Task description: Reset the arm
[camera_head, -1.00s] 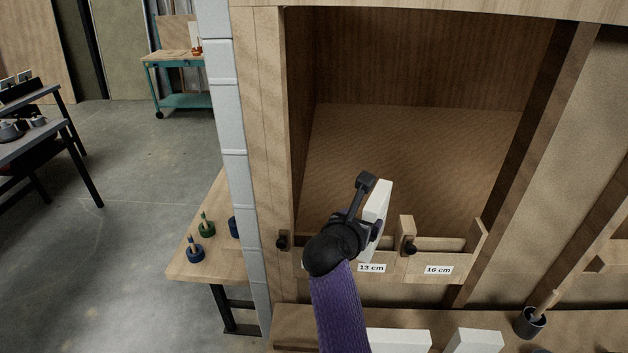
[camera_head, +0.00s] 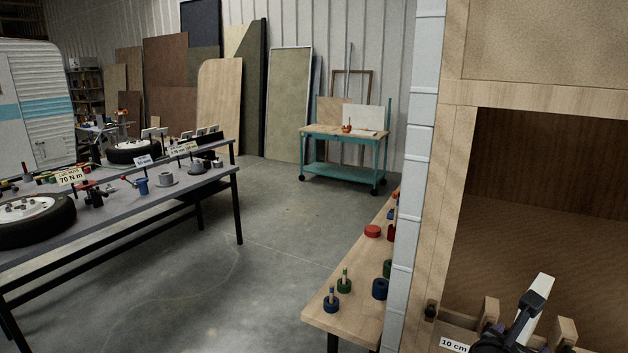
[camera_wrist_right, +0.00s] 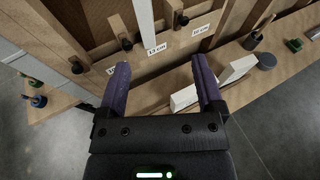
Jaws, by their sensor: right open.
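My right gripper (camera_wrist_right: 160,63) is open in the right wrist view. Its two purple fingers are apart, with nothing between them. Beyond the fingertips, a white block (camera_wrist_right: 144,18) stands upright by the slot labelled 13 cm (camera_wrist_right: 157,47). The same white block shows at lower right in the head view (camera_head: 543,285), partly hidden by a dark part of my arm (camera_head: 518,330). The fingers do not show clearly in the head view. My left gripper is in neither current view.
Two more white blocks (camera_wrist_right: 184,97) lie on the wooden ledge below the slots. A wooden bench (camera_head: 345,310) holds coloured pegged pieces. A grey table (camera_head: 100,225) with wheels and tools stands left. A teal cart (camera_head: 345,150) is behind. Open concrete floor lies between.

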